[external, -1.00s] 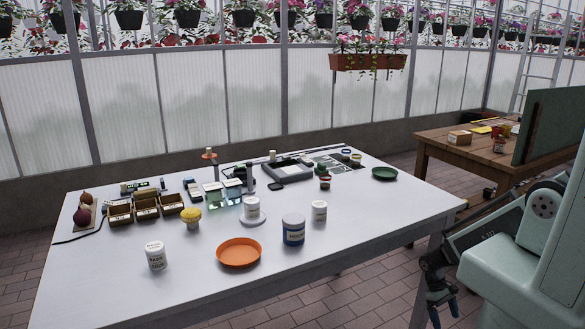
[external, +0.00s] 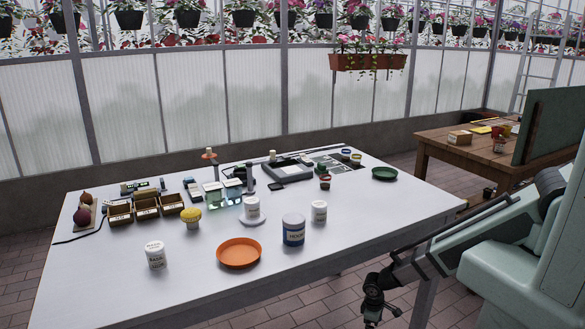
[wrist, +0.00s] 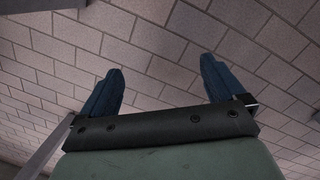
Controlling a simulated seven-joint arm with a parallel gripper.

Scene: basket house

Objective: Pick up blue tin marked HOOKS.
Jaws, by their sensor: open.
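My gripper (external: 372,314) hangs low beyond the table's front right edge, well apart from the tin and below the tabletop. In the wrist view its two blue fingers (wrist: 160,88) are spread apart with only floor tiles between them. The tin is not in the wrist view.
The table's front edge (external: 400,258) lies between my gripper and the tin. A wooden table (external: 440,142) stands at right.

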